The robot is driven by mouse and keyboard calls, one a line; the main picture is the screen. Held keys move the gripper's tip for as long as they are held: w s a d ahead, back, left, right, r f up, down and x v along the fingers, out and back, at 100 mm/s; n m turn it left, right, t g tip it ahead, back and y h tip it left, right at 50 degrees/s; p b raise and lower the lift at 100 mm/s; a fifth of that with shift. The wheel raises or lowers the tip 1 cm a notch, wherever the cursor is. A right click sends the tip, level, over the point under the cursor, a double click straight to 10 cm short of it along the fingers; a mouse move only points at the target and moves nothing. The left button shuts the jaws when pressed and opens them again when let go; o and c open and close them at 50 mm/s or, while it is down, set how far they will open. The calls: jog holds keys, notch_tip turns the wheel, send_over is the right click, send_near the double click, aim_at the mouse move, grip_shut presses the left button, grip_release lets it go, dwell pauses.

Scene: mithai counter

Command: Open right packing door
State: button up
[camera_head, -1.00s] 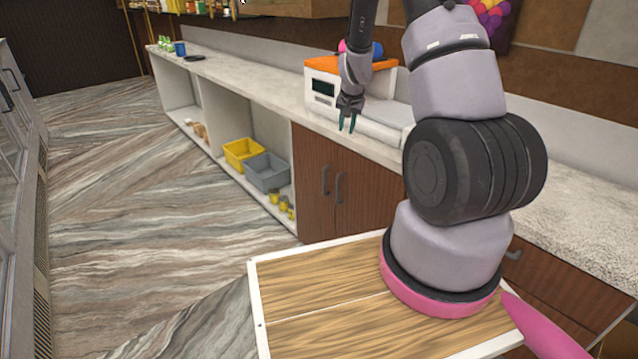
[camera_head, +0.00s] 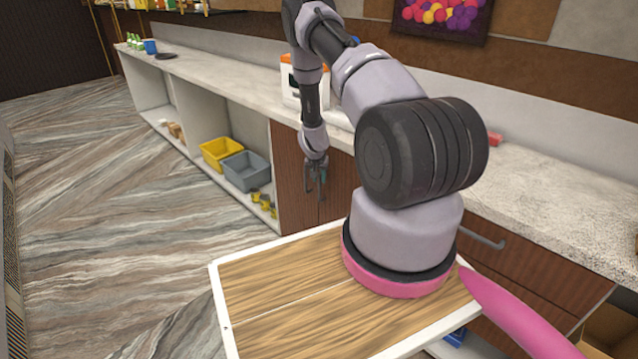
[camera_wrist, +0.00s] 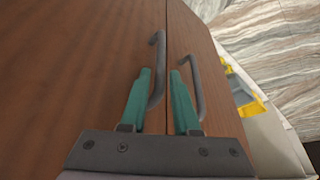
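The brown wooden right packing door (camera_head: 340,184) is closed beside the left door (camera_head: 288,180), under the counter. In the wrist view the right door (camera_wrist: 80,65) fills the left side, and the left door (camera_wrist: 190,38) is the narrower panel to its right. The right door's dark bar handle (camera_wrist: 158,55) shows between my teal fingers, close to the left one. The left door's handle (camera_wrist: 197,88) lies just outside the right finger. My gripper (camera_wrist: 160,88) is open; contact with the handle cannot be told. In the head view my gripper (camera_head: 315,192) hangs before the doors and covers the handles.
A yellow bin (camera_head: 221,152) and a grey bin (camera_head: 247,170) stand on the open shelf left of the doors. The pale countertop (camera_head: 540,165) runs above. A drawer handle (camera_head: 482,236) is at right. The floor (camera_head: 120,200) at left is clear.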

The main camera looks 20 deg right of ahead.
jog(key=shift+x, duration=1.7)
jog(key=shift+s, duration=0.1)
grip_shut()
